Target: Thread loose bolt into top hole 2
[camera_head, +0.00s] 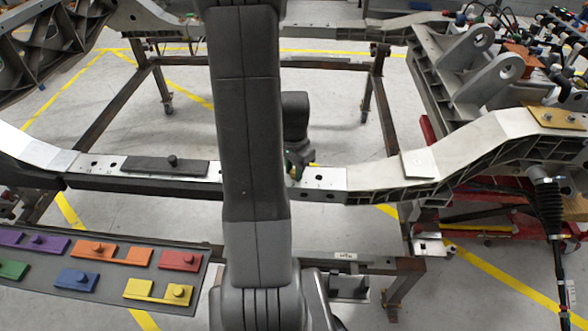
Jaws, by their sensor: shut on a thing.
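A pale chassis rail (335,184) runs across the middle of the view, with small dark holes in its top face on both sides of my arm. Which one is top hole 2 I cannot tell. My gripper (294,168) shows only in part, just right of my arm and close above the rail. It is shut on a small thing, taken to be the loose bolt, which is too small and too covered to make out. Whether the bolt touches the rail is hidden. Part of the rail is behind my arm.
A dark plate with a bolt (172,161) lies on the rail's left part. A grey tray (120,258) at lower left holds several coloured brackets, some with bolts. Large brackets (475,68) rise at upper right. A black cable tool (548,205) hangs at the right.

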